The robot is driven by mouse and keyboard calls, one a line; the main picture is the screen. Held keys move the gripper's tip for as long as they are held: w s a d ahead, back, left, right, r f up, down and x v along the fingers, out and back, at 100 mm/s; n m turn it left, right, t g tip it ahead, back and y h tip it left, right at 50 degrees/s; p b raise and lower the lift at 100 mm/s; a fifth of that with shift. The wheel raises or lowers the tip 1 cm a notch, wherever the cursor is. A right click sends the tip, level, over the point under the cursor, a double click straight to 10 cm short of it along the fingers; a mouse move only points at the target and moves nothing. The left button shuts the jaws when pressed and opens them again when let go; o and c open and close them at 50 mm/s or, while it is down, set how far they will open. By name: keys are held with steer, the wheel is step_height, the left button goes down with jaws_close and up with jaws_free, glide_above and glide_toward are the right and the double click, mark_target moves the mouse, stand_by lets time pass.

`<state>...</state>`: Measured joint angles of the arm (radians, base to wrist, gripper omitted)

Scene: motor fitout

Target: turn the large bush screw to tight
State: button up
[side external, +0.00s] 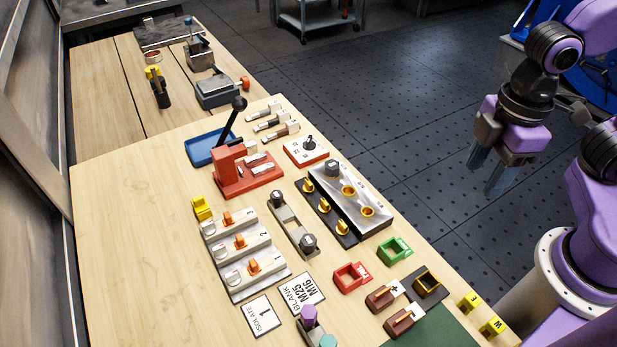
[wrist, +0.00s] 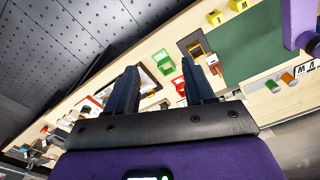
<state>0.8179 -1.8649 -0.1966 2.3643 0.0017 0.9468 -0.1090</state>
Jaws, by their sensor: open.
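A grey block (side external: 360,207) on the bench carries a dark fitting (side external: 333,168) and two brass rings (side external: 348,190). A black strip along its left side holds several brass screw-like pieces (side external: 323,205). I cannot tell which of these is the large bush screw, or whether it is tight. My gripper (side external: 488,178) hangs open and empty in the air, right of the bench and well apart from the block. In the wrist view my gripper (wrist: 160,78) shows two separated dark fingers with nothing between them; they partly hide the block area.
A green tray (side external: 394,250) and a red tray (side external: 351,277) stand in front of the block. The bench's left part is clear.

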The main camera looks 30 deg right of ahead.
steer(key=w+a+r+n, duration=0.1)
steer(key=w+a+n, duration=0.1)
steer(key=w+a, duration=0.95)
steer(key=n, duration=0.3)
glide_toward(309, 182)
step_height(309, 182, down, 9)
steer(key=shift+w+a+r, duration=0.15)
steer(key=shift+w, duration=0.05)
jaws_close()
